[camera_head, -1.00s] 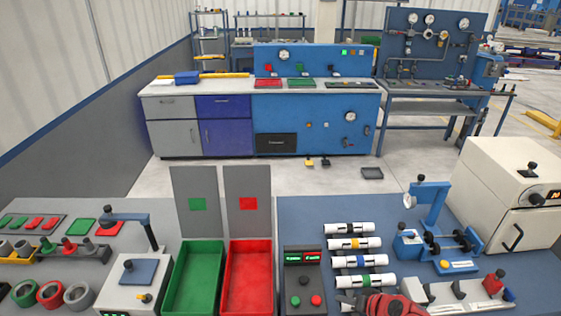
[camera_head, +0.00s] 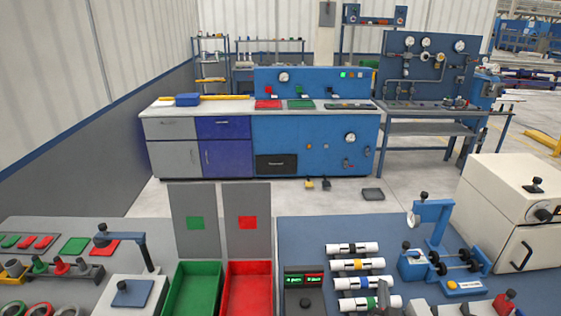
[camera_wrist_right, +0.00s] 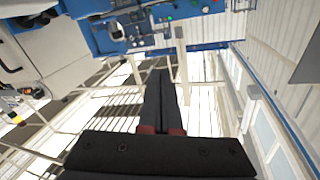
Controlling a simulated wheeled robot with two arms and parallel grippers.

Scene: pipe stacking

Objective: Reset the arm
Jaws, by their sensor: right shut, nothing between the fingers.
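My left gripper is not in view.
A green tray (camera_head: 181,268) and a red tray (camera_head: 233,268) stand left of a control box (camera_head: 290,297). A blue fixture (camera_head: 437,222) and a white machine (camera_head: 500,191) stand to the right. Sorted parts fill the left side. Blue mat shows clear behind the pipes.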

